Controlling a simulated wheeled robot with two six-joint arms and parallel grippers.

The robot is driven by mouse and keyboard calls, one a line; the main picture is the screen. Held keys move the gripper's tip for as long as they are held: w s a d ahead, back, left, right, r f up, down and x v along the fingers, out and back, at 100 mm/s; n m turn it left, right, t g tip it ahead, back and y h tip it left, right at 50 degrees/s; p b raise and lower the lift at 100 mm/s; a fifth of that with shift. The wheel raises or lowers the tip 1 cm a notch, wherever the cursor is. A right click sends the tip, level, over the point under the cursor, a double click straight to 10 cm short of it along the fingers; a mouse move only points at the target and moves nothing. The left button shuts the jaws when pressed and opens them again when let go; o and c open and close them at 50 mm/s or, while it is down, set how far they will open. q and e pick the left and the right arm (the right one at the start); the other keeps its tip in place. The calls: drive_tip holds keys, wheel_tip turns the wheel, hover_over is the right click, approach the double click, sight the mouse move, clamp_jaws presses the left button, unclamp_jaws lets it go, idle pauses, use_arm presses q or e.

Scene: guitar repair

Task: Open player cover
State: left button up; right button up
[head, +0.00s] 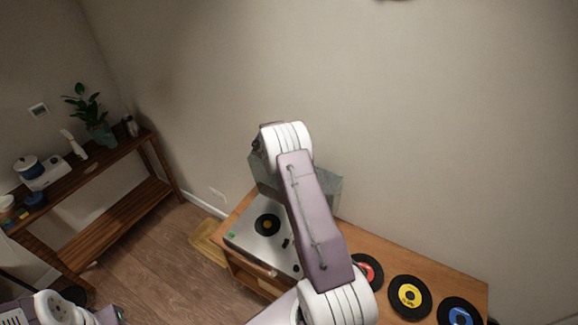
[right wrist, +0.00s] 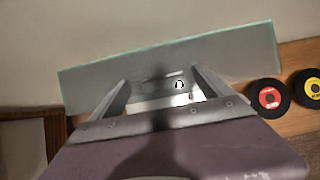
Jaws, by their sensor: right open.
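The record player (head: 250,238) sits on the wooden cabinet, with its silver top and a black record (head: 267,225) exposed. Its translucent cover (head: 325,187) stands raised at the back of the player, partly hidden by my right arm. In the right wrist view the cover (right wrist: 245,55) is a wide, tilted pane with a greenish edge, just beyond my right gripper (right wrist: 160,78). The right fingers are spread, with the pane behind them; I cannot tell whether they touch it. The right gripper is hidden in the head view. Only part of my left arm shows at bottom left, without its gripper.
Records with red (head: 366,271), yellow (head: 409,295) and blue (head: 459,315) labels lie on the cabinet (head: 385,257) to the right. The wall is close behind the cover. A wooden shelf (head: 105,165) with a plant (head: 92,115) stands at left, with open floor between.

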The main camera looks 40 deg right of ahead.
drive_tip(key=shift+a+r, duration=0.3)
drive_tip(key=b+v, duration=0.2)
drive_tip(key=v, duration=0.6)
drive_tip(key=shift+d, duration=0.1)
